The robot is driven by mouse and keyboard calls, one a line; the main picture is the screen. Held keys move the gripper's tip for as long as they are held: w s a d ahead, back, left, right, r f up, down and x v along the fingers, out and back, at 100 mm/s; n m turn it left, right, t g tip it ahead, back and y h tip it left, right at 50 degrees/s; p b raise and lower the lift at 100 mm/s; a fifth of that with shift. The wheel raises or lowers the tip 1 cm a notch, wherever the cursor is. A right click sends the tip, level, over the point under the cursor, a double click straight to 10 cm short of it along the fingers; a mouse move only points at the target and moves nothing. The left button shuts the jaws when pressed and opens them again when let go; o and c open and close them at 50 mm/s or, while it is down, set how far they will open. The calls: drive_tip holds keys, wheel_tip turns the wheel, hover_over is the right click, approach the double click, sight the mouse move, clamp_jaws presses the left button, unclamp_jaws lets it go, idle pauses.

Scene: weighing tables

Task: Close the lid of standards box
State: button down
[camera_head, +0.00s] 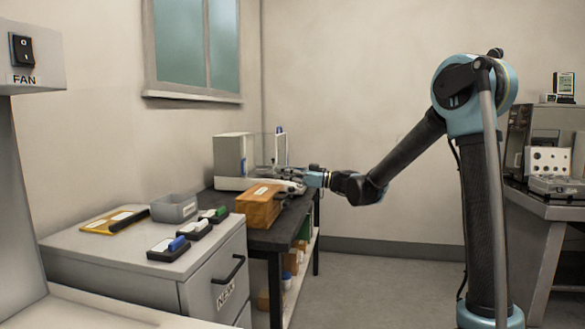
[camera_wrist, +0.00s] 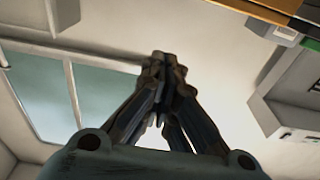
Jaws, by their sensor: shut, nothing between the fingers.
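A wooden box (camera_head: 259,207) with a white label on top stands on the dark table in the head view. Its top looks flat and down, but I cannot tell whether a lid is fully seated. The box's writing is too small to read. My gripper (camera_head: 280,171) is just above and beyond the box, near its right end; I cannot tell whether it touches it. In the wrist view my gripper (camera_wrist: 162,62) has its fingertips together, with nothing between them. A wooden edge (camera_wrist: 270,10) shows at the top right there, apart from the fingers.
A white balance (camera_head: 230,157) stands behind the box, close to my gripper. The grey cabinet (camera_head: 130,247) at the left holds a grey bin (camera_head: 174,209), a yellow folder (camera_head: 112,222) and small blocks. A grey case (camera_head: 556,187) sits on the right bench. Floor between is clear.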

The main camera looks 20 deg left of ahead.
drive_tip(key=d+f+y, duration=0.3)
drive_tip(key=d+f, duration=0.1)
drive_tip(key=f, duration=0.3)
drive_tip(key=shift+w+f+g, duration=0.15)
drive_tip(key=shift+f+g, duration=0.05)
drive_tip(key=shift+g, duration=0.2)
drive_tip(key=shift+d+f, duration=0.1)
drive_tip(key=shift+d, duration=0.05)
idle(0.4)
